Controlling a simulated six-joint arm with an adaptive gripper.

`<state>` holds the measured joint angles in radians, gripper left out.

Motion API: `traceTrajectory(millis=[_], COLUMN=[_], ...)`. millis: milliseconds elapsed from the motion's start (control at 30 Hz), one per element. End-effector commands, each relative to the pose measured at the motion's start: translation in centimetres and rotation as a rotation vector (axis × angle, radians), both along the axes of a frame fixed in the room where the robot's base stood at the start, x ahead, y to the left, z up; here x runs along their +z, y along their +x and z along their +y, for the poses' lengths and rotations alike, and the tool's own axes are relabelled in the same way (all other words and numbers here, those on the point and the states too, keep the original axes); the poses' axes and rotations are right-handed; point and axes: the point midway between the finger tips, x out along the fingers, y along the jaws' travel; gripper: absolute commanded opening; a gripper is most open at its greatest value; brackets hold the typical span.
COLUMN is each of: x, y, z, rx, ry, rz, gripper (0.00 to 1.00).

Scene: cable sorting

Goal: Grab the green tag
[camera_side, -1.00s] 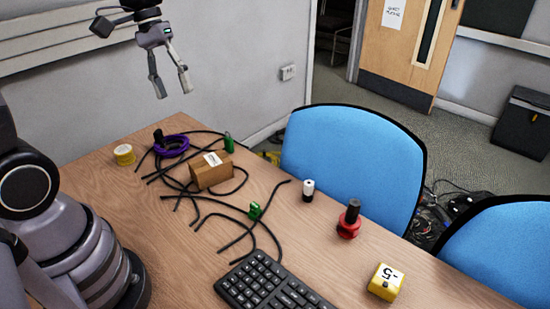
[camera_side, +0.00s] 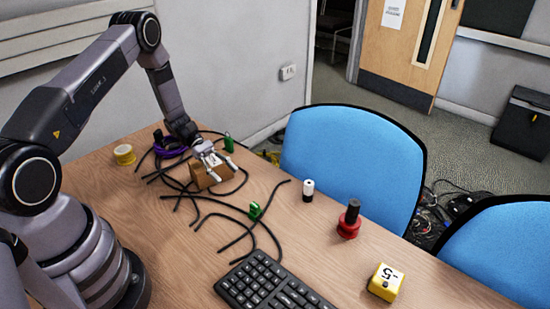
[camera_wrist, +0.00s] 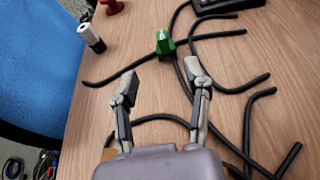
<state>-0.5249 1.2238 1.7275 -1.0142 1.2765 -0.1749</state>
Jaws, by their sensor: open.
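A small green tag (camera_side: 255,211) sits among black cables on the table in the side view. In the wrist view the green tag (camera_wrist: 165,43) lies beyond my fingertips, roughly in line with the gap between them. A second green item (camera_side: 229,144) stands farther back, behind the cardboard box (camera_side: 201,178). My gripper (camera_side: 222,169) is open and empty, pointing down over the box, which it partly hides. In the wrist view my gripper (camera_wrist: 162,72) shows two spread fingers with cables and bare wood between and below them.
Several black cables (camera_side: 238,240) spread over the table. A keyboard (camera_side: 270,284), a white-and-black cylinder (camera_side: 308,190), a red-and-black piece (camera_side: 349,219) and a yellow block (camera_side: 385,282) stand to the right. A purple ring (camera_side: 165,150) and a yellow spool (camera_side: 124,154) are at the left.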

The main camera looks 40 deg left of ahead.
Motion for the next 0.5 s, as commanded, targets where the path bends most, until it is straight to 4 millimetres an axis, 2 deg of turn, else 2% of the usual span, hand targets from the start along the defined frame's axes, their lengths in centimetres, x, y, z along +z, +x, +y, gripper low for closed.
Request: traceTrajectory(millis=[100, 233, 500], x=[-1.0, -1.9, -2.9], y=[-0.1, 0.0, 0.0], z=[-2.5, -4.8, -6.9], rx=[-0.006, -0.007, -0.005], ry=[0.000, 0.001, 0.001], rz=[0.004, 0.004, 0.001], gripper=[0.48, 0.48, 0.48])
